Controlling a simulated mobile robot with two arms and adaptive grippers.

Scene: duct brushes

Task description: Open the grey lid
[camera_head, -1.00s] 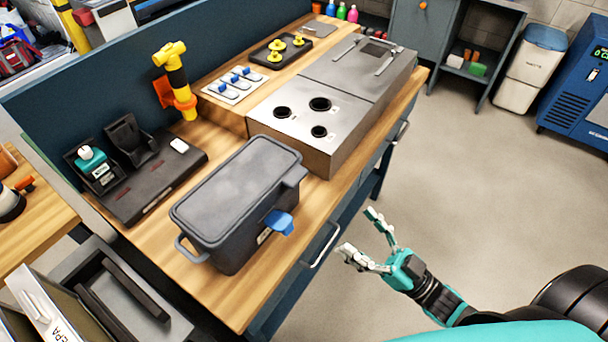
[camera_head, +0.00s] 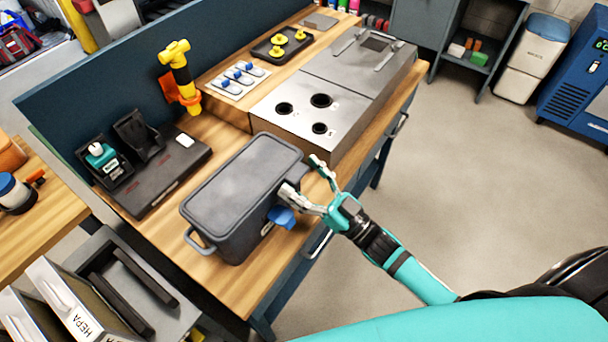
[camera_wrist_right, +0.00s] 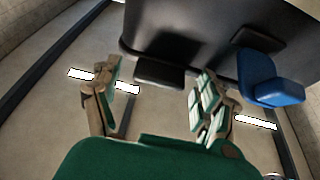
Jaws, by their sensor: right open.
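The grey lid (camera_head: 240,175) lies closed on top of a dark grey bin (camera_head: 235,240) on the wooden workbench. A blue latch (camera_head: 283,216) sticks out from the bin's front side. In the right wrist view the latch (camera_wrist_right: 265,82) is at the right, beside the bin wall (camera_wrist_right: 200,30). A dark tab (camera_wrist_right: 160,73) juts from the rim between my fingers in that view. My right gripper (camera_head: 305,180) is open and empty at the bin's right front corner, its fingers spread near the rim. Contact cannot be told. My left gripper is not in view.
A black charging dock (camera_head: 150,180) stands behind the bin, left of a yellow tool (camera_head: 178,75) in an orange holder. A steel box with round holes (camera_head: 310,115) stands to the right. Drawer handles (camera_head: 318,242) stick out from the bench front. The floor on the right is clear.

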